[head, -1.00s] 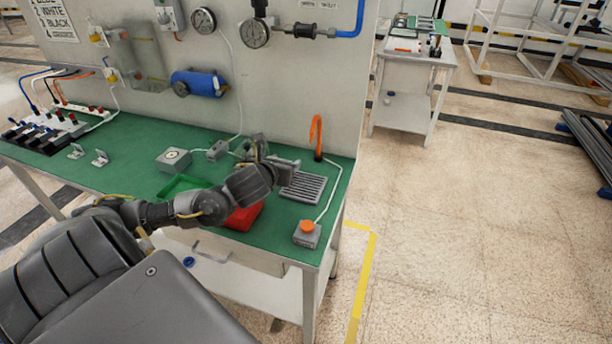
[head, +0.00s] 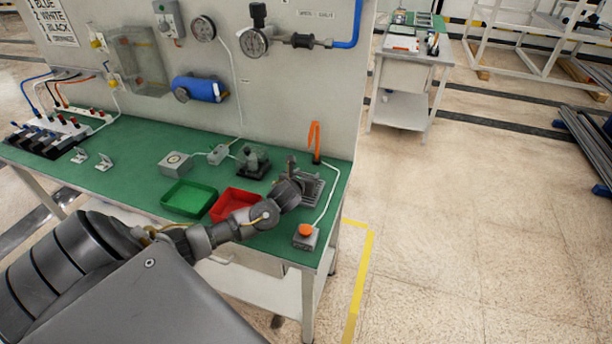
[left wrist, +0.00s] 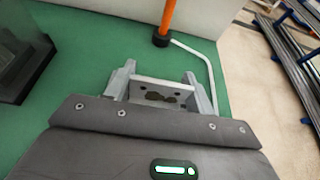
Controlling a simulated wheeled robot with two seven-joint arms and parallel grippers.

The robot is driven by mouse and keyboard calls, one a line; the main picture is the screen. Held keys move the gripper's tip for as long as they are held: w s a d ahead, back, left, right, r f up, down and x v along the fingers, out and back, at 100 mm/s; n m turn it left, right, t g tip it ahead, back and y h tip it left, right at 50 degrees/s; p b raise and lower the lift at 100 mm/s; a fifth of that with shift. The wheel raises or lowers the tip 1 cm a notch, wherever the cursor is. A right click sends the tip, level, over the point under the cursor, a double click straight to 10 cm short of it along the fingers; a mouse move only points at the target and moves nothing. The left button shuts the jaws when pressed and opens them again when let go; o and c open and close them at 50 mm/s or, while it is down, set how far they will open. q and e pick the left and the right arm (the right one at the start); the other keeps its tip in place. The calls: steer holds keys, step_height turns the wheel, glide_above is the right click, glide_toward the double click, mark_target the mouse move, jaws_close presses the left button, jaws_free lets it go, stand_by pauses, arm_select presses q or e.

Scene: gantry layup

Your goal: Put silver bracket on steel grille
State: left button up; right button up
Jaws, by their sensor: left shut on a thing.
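My left gripper (head: 297,170) is over the left part of the steel grille (head: 317,186), a slotted grey plate on the green bench top. In the left wrist view, its fingers (left wrist: 162,92) are shut on the silver bracket (left wrist: 160,86), a pale plate with dark holes. The bracket is hard to make out in the head view. My gripper and wrist cover part of the grille, and I cannot tell whether the bracket touches it. My right gripper is not in view.
Two small silver pieces (head: 104,161) lie at the bench's left. A red tray (head: 234,203) and a green tray (head: 188,198) sit left of the grille. An orange-button box (head: 305,236) stands at the front right; an orange upright (head: 314,140) stands behind the grille.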

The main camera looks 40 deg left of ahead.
arm_select(q)
steer(key=shift+f, duration=0.4)
steer(key=shift+f, duration=0.1)
steer(key=o, duration=1)
steer(key=b+v, duration=0.1)
steer(key=v, duration=1.1)
